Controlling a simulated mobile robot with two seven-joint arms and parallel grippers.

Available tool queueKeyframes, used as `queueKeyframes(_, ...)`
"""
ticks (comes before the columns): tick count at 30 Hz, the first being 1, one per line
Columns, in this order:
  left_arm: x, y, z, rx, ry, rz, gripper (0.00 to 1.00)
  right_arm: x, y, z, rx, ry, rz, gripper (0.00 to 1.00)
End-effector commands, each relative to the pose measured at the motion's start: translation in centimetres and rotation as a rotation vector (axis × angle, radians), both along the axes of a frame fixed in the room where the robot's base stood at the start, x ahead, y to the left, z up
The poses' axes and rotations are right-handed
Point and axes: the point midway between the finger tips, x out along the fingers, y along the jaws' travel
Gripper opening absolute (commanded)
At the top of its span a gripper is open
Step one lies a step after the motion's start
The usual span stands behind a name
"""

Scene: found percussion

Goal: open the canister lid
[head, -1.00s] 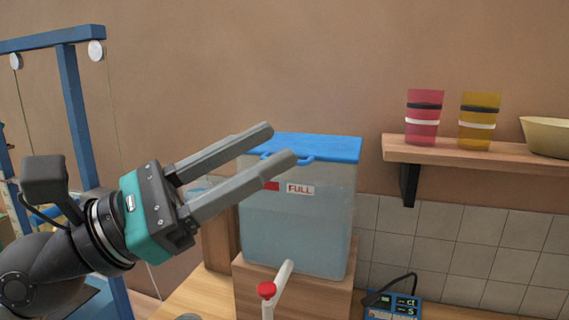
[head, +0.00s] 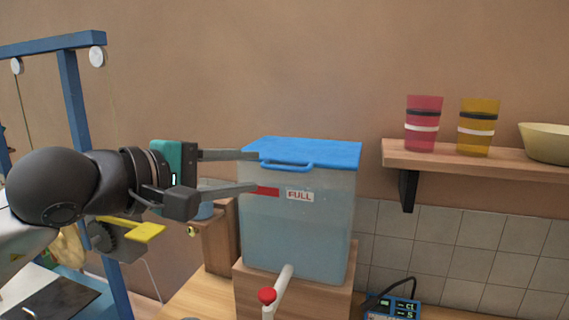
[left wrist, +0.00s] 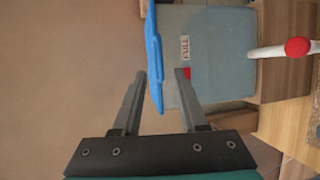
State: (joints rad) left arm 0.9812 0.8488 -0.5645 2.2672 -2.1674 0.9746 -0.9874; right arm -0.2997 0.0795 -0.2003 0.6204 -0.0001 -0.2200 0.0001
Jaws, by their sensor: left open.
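The canister (head: 298,225) is a translucent box with a "FULL" label, standing on a wooden block. Its blue lid (head: 310,151) lies flat on top, shut, with a handle loop (head: 287,165) along the front edge. My left gripper (head: 256,171) is open at the canister's front left corner, one finger at lid height and the other lower, by the red mark. In the left wrist view the lid edge (left wrist: 154,60) reaches between the two open fingers (left wrist: 161,72). I cannot tell whether a finger touches it. My right gripper is not in view.
A tap with a red knob (head: 267,295) stands in front of the canister. A wooden shelf (head: 480,158) at right holds a red cup (head: 423,125), a yellow cup (head: 478,128) and a bowl (head: 548,143). A blue frame (head: 72,120) stands at left.

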Motion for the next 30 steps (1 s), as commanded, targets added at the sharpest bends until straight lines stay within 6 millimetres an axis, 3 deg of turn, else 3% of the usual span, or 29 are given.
queueKeyframes(9, 4.4, -3.9, -1.0, -0.004, 0.003, -0.002, 0.42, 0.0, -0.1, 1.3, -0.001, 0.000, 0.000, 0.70)
queueKeyframes(15, 6.2, -5.5, -1.5, -0.003, 0.001, -0.001, 0.42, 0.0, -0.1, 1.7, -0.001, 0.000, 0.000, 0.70)
queueKeyframes(29, 7.0, -6.1, -1.9, -0.001, 0.001, -0.001, 0.42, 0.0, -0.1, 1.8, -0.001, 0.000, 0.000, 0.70)
queueKeyframes(30, 7.0, -6.1, -1.9, -0.001, 0.001, -0.001, 0.38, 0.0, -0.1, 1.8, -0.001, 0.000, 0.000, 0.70)
